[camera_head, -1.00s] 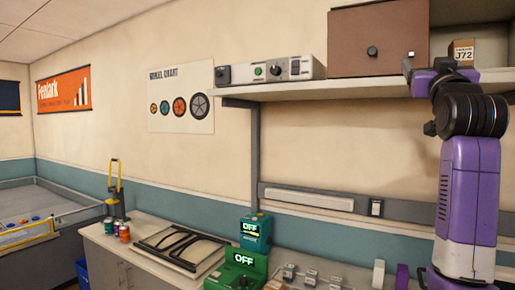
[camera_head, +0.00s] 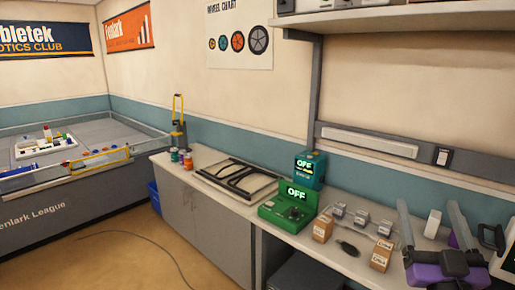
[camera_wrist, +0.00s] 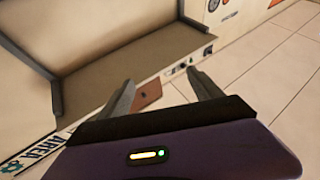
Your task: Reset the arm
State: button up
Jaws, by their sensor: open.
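My gripper (camera_head: 428,206) is at the lower right of the head view, in front of the workbench (camera_head: 215,183). Its two grey fingers stand apart and point upward in the picture, with nothing held between them. A white upright object (camera_head: 432,223) shows behind the gap; its distance from the fingers is unclear. In the wrist view, my gripper (camera_wrist: 160,78) is open and empty, with wall, floor tiles and a brown panel beyond it.
On the bench are a green OFF box (camera_head: 288,207), a teal OFF box (camera_head: 311,168), small cardboard boxes (camera_head: 322,229), a dark mouse-like item (camera_head: 347,248) and a black frame (camera_head: 238,178). A shelf (camera_head: 400,18) overhangs the right side. Open floor lies left.

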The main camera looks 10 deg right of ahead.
jog(key=s+a+f+n+g+y, duration=0.1)
jog(key=s+a+f+g+y, duration=0.1)
jog(key=s+a+f, duration=0.4)
jog(key=s+a+f+n+g+y, duration=0.1)
jog(key=s+a+f, duration=0.4)
jog(key=s+f, duration=0.5)
jog(key=s+a+f+n+g+y+b, duration=0.1)
jog(key=s+a+f+g+y, duration=0.3)
jog(key=s+f, duration=0.5)
jog(key=s+a+y, duration=0.1)
jog(key=s+a, duration=0.1)
jog(key=s, duration=0.8)
jog(key=shift+a, duration=0.35)
jog(key=shift+c, duration=0.2)
